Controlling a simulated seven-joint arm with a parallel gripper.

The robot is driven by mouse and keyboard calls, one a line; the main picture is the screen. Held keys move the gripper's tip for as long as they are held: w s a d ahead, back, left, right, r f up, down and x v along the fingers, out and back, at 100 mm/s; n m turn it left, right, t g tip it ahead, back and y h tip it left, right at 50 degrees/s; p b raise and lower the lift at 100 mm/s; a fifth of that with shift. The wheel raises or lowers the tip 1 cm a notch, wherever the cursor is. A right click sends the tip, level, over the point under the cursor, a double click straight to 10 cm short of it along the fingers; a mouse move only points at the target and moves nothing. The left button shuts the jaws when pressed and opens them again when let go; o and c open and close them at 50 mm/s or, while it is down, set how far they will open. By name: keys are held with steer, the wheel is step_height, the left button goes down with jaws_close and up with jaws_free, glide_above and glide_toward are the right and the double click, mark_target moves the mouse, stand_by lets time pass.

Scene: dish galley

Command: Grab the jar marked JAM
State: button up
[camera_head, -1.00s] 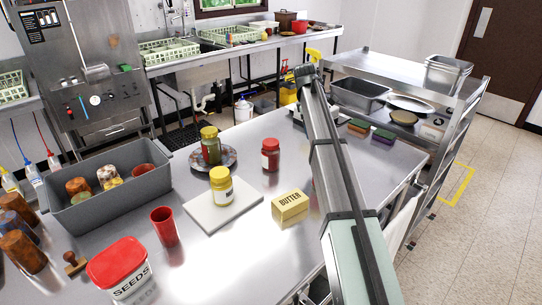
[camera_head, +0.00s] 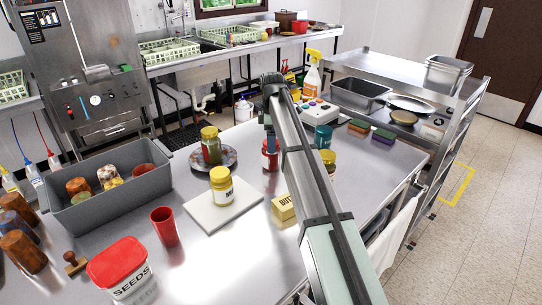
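I cannot read the word JAM on any jar. A white-labelled jar with a yellow lid (camera_head: 222,187) stands on a white board; its lettering is too small to read surely. A second yellow-lidded jar (camera_head: 211,147) stands on a plate behind it. A red jar (camera_head: 268,158) stands to the right, partly covered by my arm. Another yellow-lidded jar (camera_head: 327,160) stands just right of my arm, partly hidden.
A butter box (camera_head: 283,208) is partly behind my arm. A red cup (camera_head: 164,226), a SEEDS tub (camera_head: 119,266) and a grey bin (camera_head: 108,207) stand at left. Sponges (camera_head: 370,131), a button box (camera_head: 316,112) and a spray bottle (camera_head: 312,75) are at the right back.

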mark_target(271, 155)
steer(key=shift+a+f, duration=0.1)
steer(key=shift+f, duration=3.1)
steer(key=c, duration=1.4)
